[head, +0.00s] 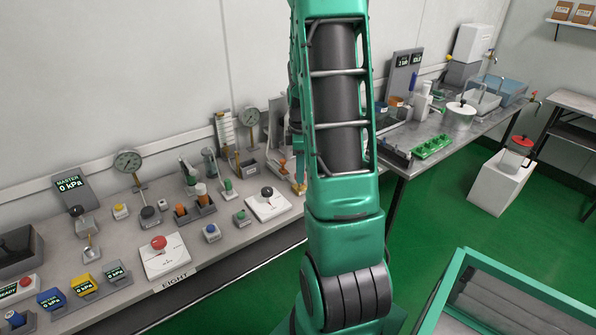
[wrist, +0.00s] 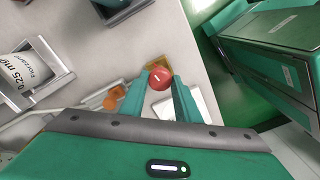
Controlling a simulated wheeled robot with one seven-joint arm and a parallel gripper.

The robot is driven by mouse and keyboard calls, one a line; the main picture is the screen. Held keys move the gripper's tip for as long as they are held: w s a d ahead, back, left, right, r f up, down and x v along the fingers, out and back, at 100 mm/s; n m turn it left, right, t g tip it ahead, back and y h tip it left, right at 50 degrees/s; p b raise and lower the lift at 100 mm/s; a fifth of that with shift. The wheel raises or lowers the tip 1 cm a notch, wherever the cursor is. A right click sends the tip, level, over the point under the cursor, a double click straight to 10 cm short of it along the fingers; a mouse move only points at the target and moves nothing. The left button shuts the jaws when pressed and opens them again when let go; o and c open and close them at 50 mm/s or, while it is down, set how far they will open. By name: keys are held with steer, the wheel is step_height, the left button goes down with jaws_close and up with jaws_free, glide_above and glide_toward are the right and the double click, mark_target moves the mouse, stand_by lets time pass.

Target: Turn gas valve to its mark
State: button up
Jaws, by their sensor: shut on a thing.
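A round red knob (wrist: 160,79) with a short white line on its face is between my fingertips in the wrist view. A brass-coloured part (wrist: 157,62) shows just beyond it, and I take the two together to be the gas valve. My gripper (wrist: 160,88) is shut on the red knob, one teal finger on each side. The white line runs slightly tilted in the picture. I cannot make out a target mark beside the knob. In the head view my arm hides the gripper and the knob.
The grey bench (head: 110,250) carries dial gauges (head: 128,162), a white plate with a red knob (head: 158,243) and another with a black knob (head: 267,193). In the wrist view, a labelled white container (wrist: 25,72) and orange pieces (wrist: 113,99) are at left.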

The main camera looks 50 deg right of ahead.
steer(key=m, duration=0.6)
steer(key=shift+w, duration=0.15)
steer(key=m, duration=0.5)
steer(key=shift+m, duration=0.4)
steer(key=o, duration=1)
steer(key=shift+o, duration=0.2)
step_height(320, 180, up, 11)
steer(key=shift+f, duration=0.1)
